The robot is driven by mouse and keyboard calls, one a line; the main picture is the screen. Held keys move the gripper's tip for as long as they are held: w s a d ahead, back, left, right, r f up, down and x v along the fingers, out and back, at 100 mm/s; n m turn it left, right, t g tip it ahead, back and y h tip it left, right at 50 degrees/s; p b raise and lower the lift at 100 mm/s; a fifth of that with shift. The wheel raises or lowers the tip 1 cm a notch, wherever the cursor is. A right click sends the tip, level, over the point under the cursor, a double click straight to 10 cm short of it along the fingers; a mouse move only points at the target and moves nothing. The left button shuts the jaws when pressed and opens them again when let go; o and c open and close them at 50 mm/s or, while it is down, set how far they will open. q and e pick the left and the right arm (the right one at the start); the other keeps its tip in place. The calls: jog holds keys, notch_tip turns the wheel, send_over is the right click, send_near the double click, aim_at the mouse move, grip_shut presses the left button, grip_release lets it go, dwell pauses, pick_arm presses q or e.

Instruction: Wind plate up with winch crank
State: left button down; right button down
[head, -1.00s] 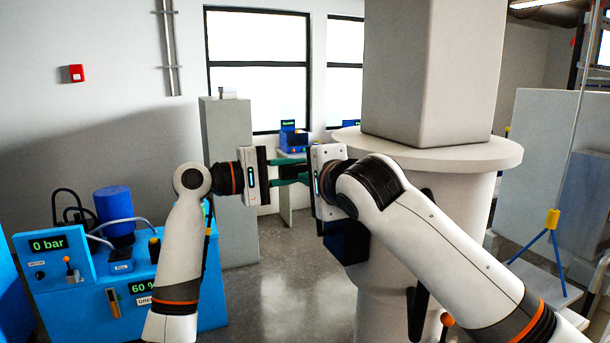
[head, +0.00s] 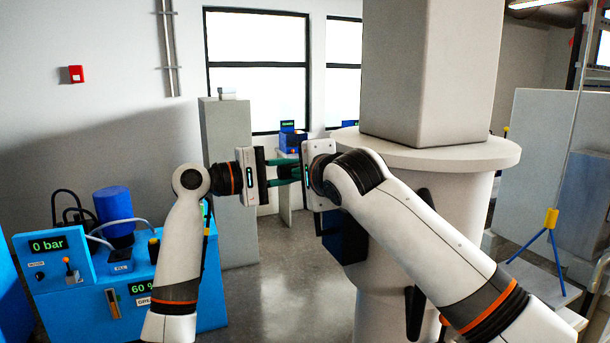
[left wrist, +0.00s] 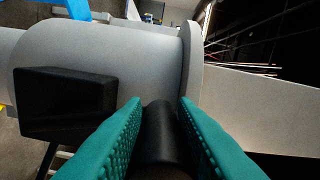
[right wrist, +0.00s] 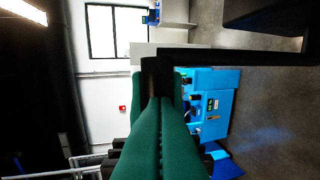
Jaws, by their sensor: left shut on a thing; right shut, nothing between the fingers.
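My left gripper (head: 284,171) and right gripper (head: 300,172) face each other in the head view, left of the wide pale column, their teal fingers close together. In the left wrist view, the left gripper (left wrist: 160,130) is shut on a black round handle (left wrist: 160,140), apparently the crank's grip. In the right wrist view, the right gripper (right wrist: 160,105) is shut and empty. A black bar (right wrist: 205,55) with a short black end lies at its fingertips; I cannot tell whether they touch. In the head view, my right gripper hides most of the crank. I cannot make out the plate.
The pale column (head: 405,205) with its round flange (head: 450,153) stands close behind the right arm. A dark box (head: 347,240) is on its side. A blue pump unit (head: 75,290) stands left. A blue and yellow tripod (head: 552,220) stands right. Floor between is clear.

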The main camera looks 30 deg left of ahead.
pick_arm(q)
jog(key=c, duration=1.2)
grip_release()
jog(key=shift+s+d+f, duration=0.1)
jog(key=shift+d+f, duration=0.05)
jog(key=shift+d, duration=0.15)
jog(key=shift+o, duration=0.2)
jog(key=shift+a, duration=0.1)
